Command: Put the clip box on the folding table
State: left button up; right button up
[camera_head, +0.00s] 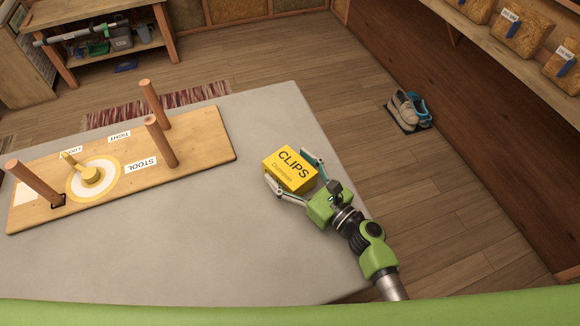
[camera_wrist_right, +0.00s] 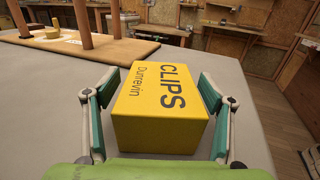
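The yellow clip box (camera_head: 290,169), printed "CLIPS", is near the right edge of a grey-topped table (camera_head: 210,235). It also shows in the right wrist view (camera_wrist_right: 165,105). My right gripper (camera_head: 294,168) has its fingers spread, one on each side of the box. In the wrist view a narrow gap shows beside the left finger; contact at the right finger is unclear. The box's underside is hidden, so I cannot tell whether it rests on the tabletop. I cannot tell whether this grey table is the folding table. My left gripper is not in view.
A wooden board (camera_head: 205,145) with upright pegs, marked "STOOL", lies on the table's left and far side. Shoes (camera_head: 407,111) stand on the floor at right. A shelf with packages (camera_head: 518,34) lines the right wall. The front middle of the tabletop is clear.

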aim_at(306, 183)
jog(key=shift+r, duration=0.25)
jog(key=b+v, duration=0.1)
jog(key=v, duration=0.9)
jog(key=shift+s+d+f, duration=0.2)
jog(key=shift+s+d, duration=0.05)
jog(key=shift+d, duration=0.05)
jog(key=shift+s+d+r+b, duration=0.1)
jog(key=shift+s+d+b, duration=0.2)
jog(key=shift+s+d, duration=0.15)
